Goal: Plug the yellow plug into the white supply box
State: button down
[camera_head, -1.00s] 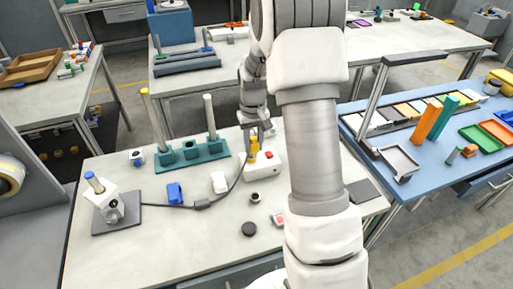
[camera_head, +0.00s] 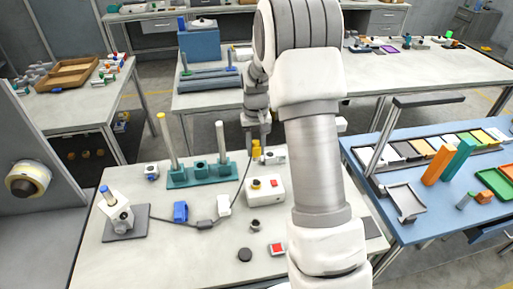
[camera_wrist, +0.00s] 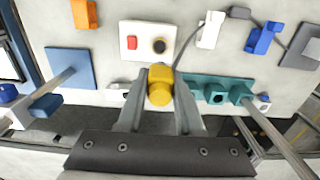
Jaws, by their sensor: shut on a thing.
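The yellow plug (camera_head: 256,148) is held between the fingers of my gripper (camera_head: 257,140). In the wrist view, the plug (camera_wrist: 160,88) sits between the two fingertips of my gripper (camera_wrist: 160,100). The white supply box (camera_head: 270,200) lies on the table with a red button and a round socket (camera_head: 256,184) on top. In the wrist view, the box (camera_wrist: 140,28) is just beyond the plug, with its dark round socket (camera_wrist: 159,46) uncovered. The plug appears apart from the box. A dark cable (camera_head: 236,191) runs from the plug to the left.
A teal stand with upright rods (camera_head: 205,176) is left of the box. A blue block (camera_head: 180,212), a white block (camera_head: 224,206) and a dark pad (camera_head: 125,224) lie nearby. A black disc (camera_head: 245,255) and a red-topped block (camera_head: 277,249) are at the front.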

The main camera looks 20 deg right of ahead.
jog(key=shift+f+b, duration=2.9)
jog(key=shift+f, duration=1.7)
jog(key=shift+f+b, duration=1.4)
jog(key=shift+f, duration=0.6)
jog(key=c, duration=0.5)
grip_release()
jog(key=shift+r, duration=0.1)
notch_tip(320, 180, up, 17)
jog(key=shift+r+p, duration=0.2)
jog(key=shift+p, duration=0.4)
